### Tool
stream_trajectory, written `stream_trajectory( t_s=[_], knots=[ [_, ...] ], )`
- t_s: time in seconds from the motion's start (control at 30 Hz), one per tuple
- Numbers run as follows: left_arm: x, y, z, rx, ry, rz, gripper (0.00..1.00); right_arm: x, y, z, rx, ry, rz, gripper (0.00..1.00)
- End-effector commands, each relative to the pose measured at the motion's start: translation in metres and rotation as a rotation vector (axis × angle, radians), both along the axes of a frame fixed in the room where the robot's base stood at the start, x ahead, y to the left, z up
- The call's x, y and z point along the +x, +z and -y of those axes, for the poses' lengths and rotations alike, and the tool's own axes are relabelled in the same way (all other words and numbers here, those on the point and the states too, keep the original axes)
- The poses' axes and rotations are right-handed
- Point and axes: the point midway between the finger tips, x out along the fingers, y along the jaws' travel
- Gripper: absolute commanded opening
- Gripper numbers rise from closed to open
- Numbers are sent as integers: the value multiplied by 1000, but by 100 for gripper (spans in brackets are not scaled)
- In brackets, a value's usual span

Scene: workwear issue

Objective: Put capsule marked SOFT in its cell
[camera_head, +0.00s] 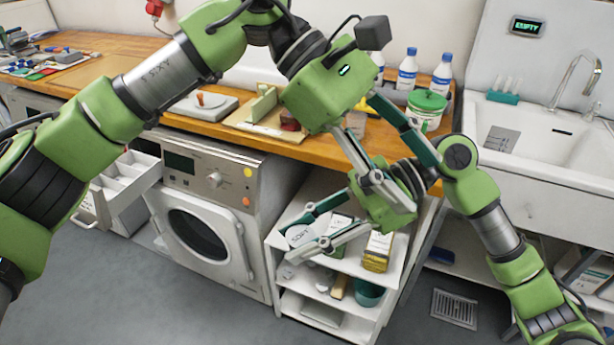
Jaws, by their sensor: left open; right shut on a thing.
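A white rounded capsule (299,235) with dark lettering, too small to read surely, sits between the fingers of my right gripper (301,239). That gripper is shut on it and holds it in front of the white shelf unit. My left gripper (417,181) is open and points down and to the right, over the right gripper's body, with nothing seen between its fingers. A white open drawer with divided cells (122,184) is at the left, below the worktop, well apart from both grippers. Any marks on its cells cannot be read.
A washing machine (214,178) stands between the drawer and the shelf unit (327,267), which holds boxes and a teal cup (368,293). The wooden worktop (226,131) carries bottles and a green-lidded tub (426,108). A sink (548,133) is at right.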

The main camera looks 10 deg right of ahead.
Motion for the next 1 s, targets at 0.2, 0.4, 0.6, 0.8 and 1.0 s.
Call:
stream_trajectory(
  t_s=[0.2,0.4,0.6,0.8,1.0],
  knots=[
    [-3,-13,-55,293,-216,441,50,0,0,0,0,0,0,11],
    [10,-13,-99,513,-343,681,50,0,0,0,0,0,0,11],
    [20,-17,-120,623,-416,787,50,0,0,0,0,0,0,11],
    [23,-42,-122,628,-420,788,50,0,0,0,0,0,0,11],
    [27,-81,-123,626,-420,786,50,0,0,0,0,0,0,11]
  ],
)
